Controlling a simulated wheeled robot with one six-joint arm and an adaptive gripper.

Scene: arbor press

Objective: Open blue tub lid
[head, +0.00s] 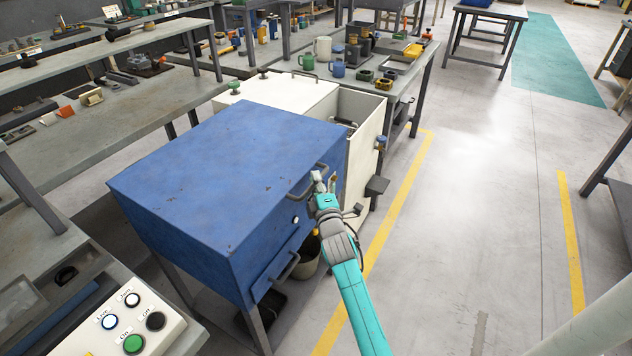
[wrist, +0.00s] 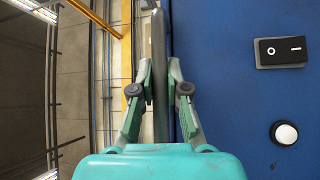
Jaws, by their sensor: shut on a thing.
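The blue tub (head: 215,255) stands on legs in the middle left of the head view. Its flat blue lid (head: 220,165) lies level on top. A dark bar handle (head: 300,192) sits at the upper front edge. My gripper (head: 322,180) is at the far end of this handle. In the wrist view my gripper (wrist: 160,85) has its two fingers closed on either side of the dark handle bar (wrist: 159,45). The fingers hide part of the bar.
A second handle (head: 285,268) is lower on the blue front. The wrist view shows a black rocker switch (wrist: 281,51) and white knob (wrist: 285,133). A white tub (head: 285,92) stands behind. A button panel (head: 130,322) is front left. Floor to the right is clear.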

